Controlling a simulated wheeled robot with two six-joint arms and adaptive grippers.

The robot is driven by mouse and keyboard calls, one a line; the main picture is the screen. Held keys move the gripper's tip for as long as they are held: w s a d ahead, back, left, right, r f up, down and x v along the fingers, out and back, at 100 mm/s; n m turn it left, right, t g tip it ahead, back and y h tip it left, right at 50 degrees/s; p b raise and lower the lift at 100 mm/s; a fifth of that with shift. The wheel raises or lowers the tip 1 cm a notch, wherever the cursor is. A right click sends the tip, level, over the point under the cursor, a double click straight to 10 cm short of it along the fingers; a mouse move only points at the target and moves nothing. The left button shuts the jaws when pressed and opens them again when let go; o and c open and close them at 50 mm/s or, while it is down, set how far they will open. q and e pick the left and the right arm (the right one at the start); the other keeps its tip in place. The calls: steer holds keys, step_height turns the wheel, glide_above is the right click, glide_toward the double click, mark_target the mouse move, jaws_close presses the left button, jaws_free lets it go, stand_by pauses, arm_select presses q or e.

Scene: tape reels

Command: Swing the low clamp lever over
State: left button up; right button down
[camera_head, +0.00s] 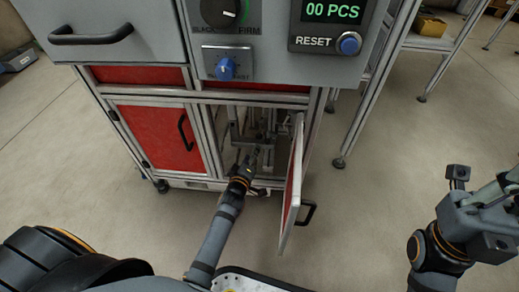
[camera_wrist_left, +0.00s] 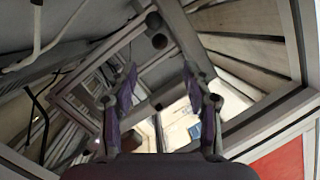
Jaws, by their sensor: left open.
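In the head view my left gripper (camera_head: 259,150) reaches into the open lower cabinet compartment. Grey metal fittings (camera_head: 262,124) are around and behind it; I cannot tell for sure which is the low clamp lever. In the left wrist view the left gripper (camera_wrist_left: 160,100) is open, its two purple-padded fingers apart with nothing held between them. A grey bar (camera_wrist_left: 180,36) slants from the top down to near the right finger; it may be the lever, and I cannot tell whether it touches. My right gripper (camera_head: 482,220) is at the right, away from the cabinet; its jaws are unclear.
The open cabinet door (camera_head: 292,185) stands right of my left forearm, its black handle (camera_head: 307,213) outward. A closed red door (camera_head: 155,135) is at the left. A panel with a blue knob (camera_head: 226,69) overhangs the opening.

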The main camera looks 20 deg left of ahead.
mark_target(258, 138)
arm_select(q)
steer(key=b+x, duration=0.4)
steer(key=x, duration=0.6)
steer(key=shift+w, duration=0.2)
jaws_close()
steer(key=shift+f, duration=0.1)
